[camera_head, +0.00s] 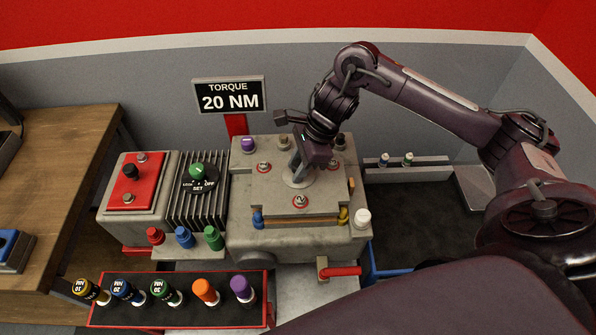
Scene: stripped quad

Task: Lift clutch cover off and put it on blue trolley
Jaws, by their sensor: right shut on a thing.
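The clutch cover (272,184) looks to be the pale plate on top of the grey engine block (250,242), with red-ringed bolts around it. My right gripper (297,174) comes down onto the middle of it. It is shut on the cover at a round metal piece there; the fingers hide most of the grip. The cover looks seated on the block, and I see no clear gap under it. A blue edge (392,272), probably the blue trolley, shows right of the block; my right arm hides the rest. My left gripper is not in view.
A black tray (178,317) of coloured sockets lies in front. A "TORQUE 20 NM" sign (229,95) rises behind. A wooden bench (60,150) is far left.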

